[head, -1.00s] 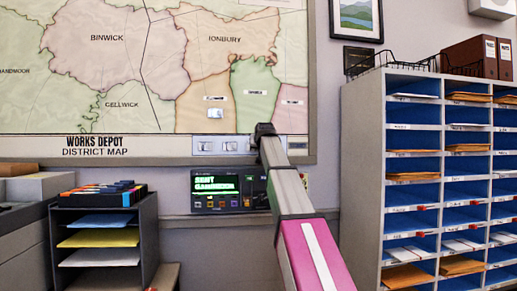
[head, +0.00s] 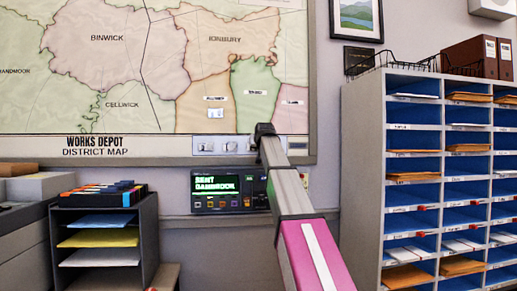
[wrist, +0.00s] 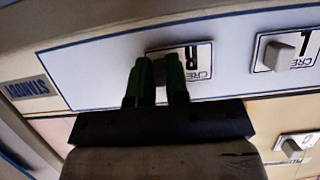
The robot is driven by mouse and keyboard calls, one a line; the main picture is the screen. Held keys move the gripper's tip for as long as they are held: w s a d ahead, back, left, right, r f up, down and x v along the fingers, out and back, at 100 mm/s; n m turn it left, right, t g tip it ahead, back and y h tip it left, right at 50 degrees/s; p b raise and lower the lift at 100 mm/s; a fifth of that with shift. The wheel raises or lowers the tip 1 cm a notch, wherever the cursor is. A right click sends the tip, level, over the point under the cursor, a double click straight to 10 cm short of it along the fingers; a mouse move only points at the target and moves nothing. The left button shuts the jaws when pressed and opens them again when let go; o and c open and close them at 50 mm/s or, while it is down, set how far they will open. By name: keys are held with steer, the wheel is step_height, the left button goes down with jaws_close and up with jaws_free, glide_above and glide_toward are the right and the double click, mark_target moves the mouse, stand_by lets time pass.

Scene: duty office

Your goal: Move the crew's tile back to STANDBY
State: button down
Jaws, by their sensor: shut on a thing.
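My gripper (wrist: 158,68) is shut on a small white crew tile (wrist: 196,54) marked with an R-like letter, seen upside down in the wrist view. The fingers cover part of this tile. It is on the pale STANDBY strip (wrist: 95,75), near the end with the dark STANDBY label (wrist: 22,91). A second crew tile (wrist: 300,47) sits beside it on the strip. In the head view my gripper (head: 264,130) is at the right end of the strip (head: 220,141) under the map and hides part of it.
Another tile (wrist: 297,146) is on the map's Plum-named district, also in the head view (head: 215,113). A console (head: 228,190) with a green display is below the map. A pigeonhole cabinet (head: 362,150) stands right, a paper tray rack (head: 146,235) left.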

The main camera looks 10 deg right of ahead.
steer(key=c, duration=1)
jaws_free()
steer(key=shift+c, duration=0.2)
steer(key=shift+s, duration=0.1)
steer(key=v, duration=1.1)
steer(key=s+f+g, duration=0.2)
steer(key=f+g, duration=0.1)
steer(key=f, duration=1.8)
steer(key=s+f+g, duration=0.2)
steer(key=f+g, duration=0.1)
steer(key=f, duration=1.9)
steer(key=s+f+g, duration=0.3)
steer(key=s+f, duration=1)
steer(key=f, duration=0.4)
steer(key=s+f+g, duration=0.4)
steer(key=s+f, duration=0.8)
steer(key=f, duration=0.5)
steer(key=shift+s+f+g, duration=0.15)
steer(key=shift+s+g, duration=0.15)
steer(key=shift+s, duration=0.05)
